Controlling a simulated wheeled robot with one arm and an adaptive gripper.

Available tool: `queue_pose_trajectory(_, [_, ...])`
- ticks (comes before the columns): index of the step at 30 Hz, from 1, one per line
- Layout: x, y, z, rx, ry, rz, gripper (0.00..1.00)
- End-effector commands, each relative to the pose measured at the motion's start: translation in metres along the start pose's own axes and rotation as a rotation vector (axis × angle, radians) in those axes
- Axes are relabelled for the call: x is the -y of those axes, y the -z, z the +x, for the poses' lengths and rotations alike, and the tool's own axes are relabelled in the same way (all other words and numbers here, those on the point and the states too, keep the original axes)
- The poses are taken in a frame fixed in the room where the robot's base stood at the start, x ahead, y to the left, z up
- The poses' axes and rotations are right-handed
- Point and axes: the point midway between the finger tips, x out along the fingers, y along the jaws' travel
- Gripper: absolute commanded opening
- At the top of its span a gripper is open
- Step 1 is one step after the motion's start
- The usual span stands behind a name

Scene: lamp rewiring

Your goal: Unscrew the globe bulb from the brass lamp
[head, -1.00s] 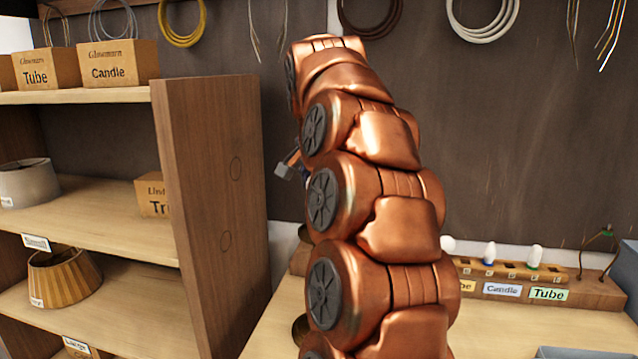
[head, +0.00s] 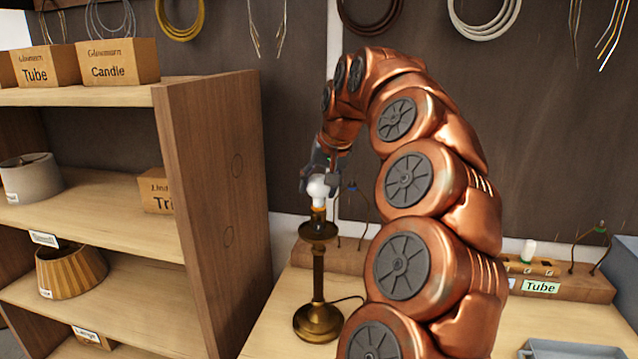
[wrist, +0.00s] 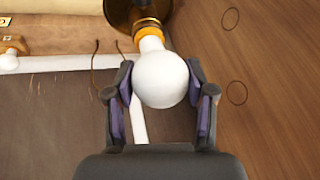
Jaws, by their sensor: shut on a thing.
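The brass lamp (head: 318,275) stands upright on the bench in the head view, with a round base and a dish below its socket. The white globe bulb (head: 318,190) sits at the top of the lamp, at the socket. My gripper (head: 322,182) comes down from above and is shut on the bulb. In the wrist view the white globe (wrist: 161,80) lies between the two fingers of my gripper (wrist: 160,98). Its neck meets the orange-brass socket (wrist: 148,30), with the dark dish behind. Whether the thread is engaged cannot be seen.
A wooden shelf unit (head: 212,190) stands close to the left of the lamp. A wooden rack with a Tube label (head: 541,287) is at the bench's back right. A grey tray (head: 570,348) lies at the front right. A cord runs from the lamp's base.

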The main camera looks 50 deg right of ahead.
Motion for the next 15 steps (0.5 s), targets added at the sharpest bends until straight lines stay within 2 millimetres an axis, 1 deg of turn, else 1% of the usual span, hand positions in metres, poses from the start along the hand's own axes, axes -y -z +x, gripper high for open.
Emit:
queue_pose_trajectory(5, [0.0006, 0.0015, -0.0027, 0.012, 0.019, -0.043, 0.24])
queue_pose_trajectory(11, [0.0012, 0.0032, -0.0044, 0.050, 0.089, -0.205, 0.24])
queue_pose_trajectory(15, [0.0007, 0.0023, -0.0017, 0.078, 0.134, -0.316, 0.24])
